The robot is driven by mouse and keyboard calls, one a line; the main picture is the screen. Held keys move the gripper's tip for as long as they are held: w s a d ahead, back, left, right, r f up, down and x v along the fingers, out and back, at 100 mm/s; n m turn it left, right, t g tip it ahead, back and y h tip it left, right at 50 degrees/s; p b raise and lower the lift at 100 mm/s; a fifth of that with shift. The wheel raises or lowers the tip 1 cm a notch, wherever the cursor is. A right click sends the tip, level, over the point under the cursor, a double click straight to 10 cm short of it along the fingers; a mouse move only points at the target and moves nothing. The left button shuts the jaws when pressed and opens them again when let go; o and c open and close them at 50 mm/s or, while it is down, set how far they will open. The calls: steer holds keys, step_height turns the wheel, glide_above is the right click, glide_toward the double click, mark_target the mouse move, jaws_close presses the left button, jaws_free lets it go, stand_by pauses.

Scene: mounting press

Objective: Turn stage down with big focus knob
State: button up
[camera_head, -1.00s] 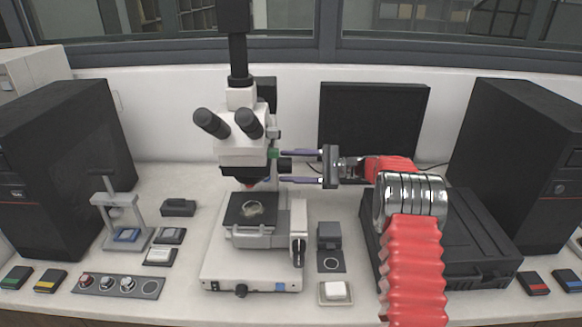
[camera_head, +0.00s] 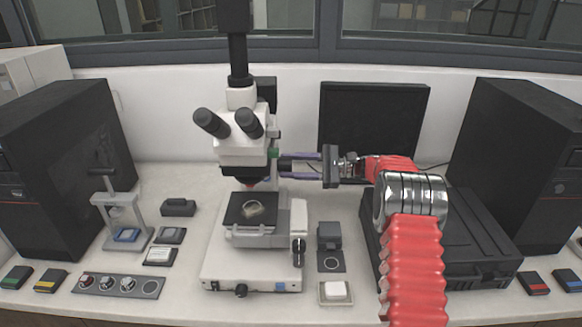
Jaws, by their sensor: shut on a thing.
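The microscope (camera_head: 246,138) stands at the middle of the bench, white with black eyepieces. Its dark stage (camera_head: 238,207) carries a small pale sample (camera_head: 252,209). My gripper (camera_head: 278,167) reaches in from the right with two purple fingers, one above the other. It is shut on the big focus knob (camera_head: 285,167), a dark cylinder on the right side of the microscope body. The knob shows only partly between the fingers. A smaller dark knob (camera_head: 298,247) is low on the right side of the stand.
A press (camera_head: 121,216) and several small trays stand left of the microscope. A grey block (camera_head: 328,236) and a white-topped dish (camera_head: 335,292) stand right of its base. A black case (camera_head: 485,235) lies under my arm, and a dark monitor (camera_head: 375,118) stands behind.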

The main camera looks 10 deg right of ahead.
stand_by(0.3)
steer(key=o, duration=1)
steer(key=shift+o, duration=0.2)
steer(key=shift+d, duration=0.1)
steer(key=v, duration=1.3)
steer(key=shift+d, duration=0.25)
steer(key=shift+s, duration=0.1)
